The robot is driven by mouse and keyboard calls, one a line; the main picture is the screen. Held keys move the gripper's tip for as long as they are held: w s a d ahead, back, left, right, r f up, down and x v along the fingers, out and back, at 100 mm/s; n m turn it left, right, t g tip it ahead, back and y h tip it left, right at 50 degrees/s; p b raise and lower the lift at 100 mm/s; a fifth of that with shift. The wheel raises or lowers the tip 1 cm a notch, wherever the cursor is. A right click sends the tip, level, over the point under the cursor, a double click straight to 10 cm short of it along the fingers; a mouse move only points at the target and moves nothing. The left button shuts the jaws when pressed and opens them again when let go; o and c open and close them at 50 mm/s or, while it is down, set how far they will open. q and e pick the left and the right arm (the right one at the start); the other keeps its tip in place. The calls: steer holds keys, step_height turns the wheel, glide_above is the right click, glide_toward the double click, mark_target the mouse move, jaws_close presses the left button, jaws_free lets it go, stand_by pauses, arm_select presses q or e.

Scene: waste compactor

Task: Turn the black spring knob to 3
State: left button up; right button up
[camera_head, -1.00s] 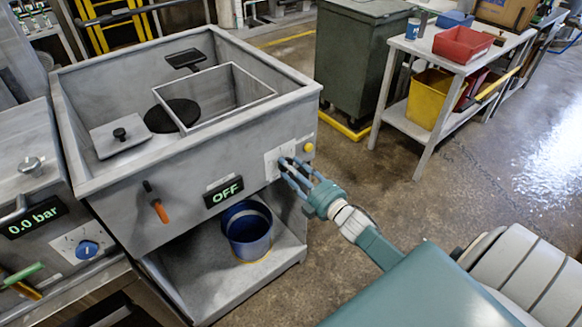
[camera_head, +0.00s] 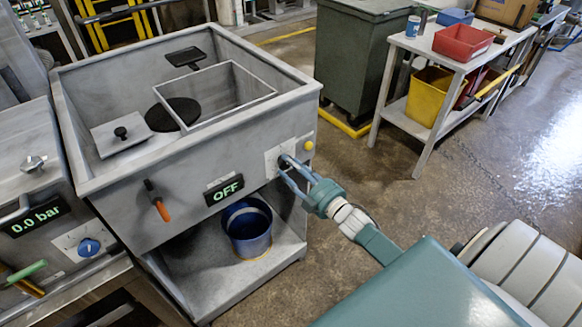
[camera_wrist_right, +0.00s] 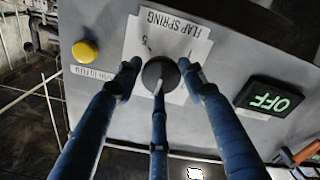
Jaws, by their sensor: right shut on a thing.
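The black spring knob (camera_wrist_right: 160,72) sits on a white plate marked FLAP SPRING (camera_wrist_right: 140,44) on the compactor's front panel. Its pale pointer line faces down in the right wrist view. A 5 shows on the plate; the other numbers are hidden or unreadable. My right gripper (camera_head: 287,168) is at the plate in the head view, covering the knob there. In the right wrist view, its blue fingers (camera_wrist_right: 158,75) stand around the knob, shut on it. My left gripper is in neither view.
A yellow button (camera_head: 308,146) is close beside the plate. An OFF display (camera_head: 223,190) and an orange-tipped lever (camera_head: 160,209) are to the left. A blue bucket (camera_head: 248,228) stands on the shelf below.

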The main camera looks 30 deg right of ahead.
steer(key=shift+d+f, duration=0.15)
steer(key=shift+d, duration=0.15)
steer(key=o, duration=1.1)
steer(key=shift+f, duration=0.1)
steer(key=s+d, duration=0.1)
steer(key=s, duration=1.1)
